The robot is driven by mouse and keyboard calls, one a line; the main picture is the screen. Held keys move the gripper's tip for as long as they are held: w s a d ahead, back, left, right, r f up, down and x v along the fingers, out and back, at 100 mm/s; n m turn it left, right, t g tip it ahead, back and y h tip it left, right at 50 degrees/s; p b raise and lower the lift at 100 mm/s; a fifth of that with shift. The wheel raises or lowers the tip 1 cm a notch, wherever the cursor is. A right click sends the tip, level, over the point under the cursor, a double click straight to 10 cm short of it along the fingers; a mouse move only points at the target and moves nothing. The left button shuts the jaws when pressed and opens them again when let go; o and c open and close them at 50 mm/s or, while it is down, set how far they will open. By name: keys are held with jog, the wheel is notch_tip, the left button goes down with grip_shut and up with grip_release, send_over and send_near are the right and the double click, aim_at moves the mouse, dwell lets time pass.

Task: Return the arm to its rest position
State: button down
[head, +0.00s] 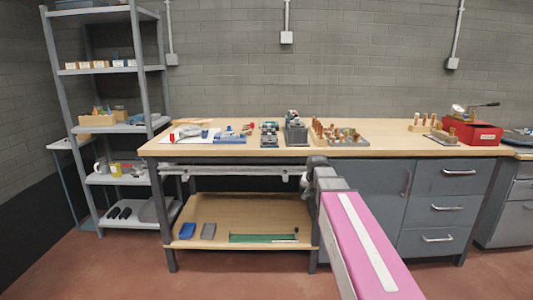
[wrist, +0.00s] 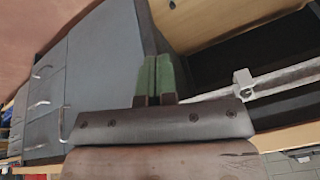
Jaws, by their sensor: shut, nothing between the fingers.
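My gripper (wrist: 156,58) shows in the wrist view with its two green fingers side by side and touching. It is shut and empty. In the head view my arm reaches out with its pink link from the lower right toward the front of the workbench (head: 380,140). The dark end of the arm is in front of the bench edge, around the gap between the open shelf and the drawer cabinet (head: 440,180). The fingers cannot be made out clearly in the head view.
Tools and small parts stand along the bench top, with a red box (head: 472,131) at the right. The lower shelf (head: 245,211) holds a green item (head: 264,238). A grey shelving rack (head: 142,75) stands at the left. The floor (head: 230,275) in front is clear.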

jog(key=s+f+n+g, duration=0.3)
jog(key=s+f+g, duration=0.1)
jog(key=s+f, duration=1.4)
jog(key=s, duration=0.3)
jog(key=shift+s+f+n, duration=0.2)
jog(key=shift+s+n, duration=0.05)
jog(key=shift+n, duration=0.05)
dwell(0.9)
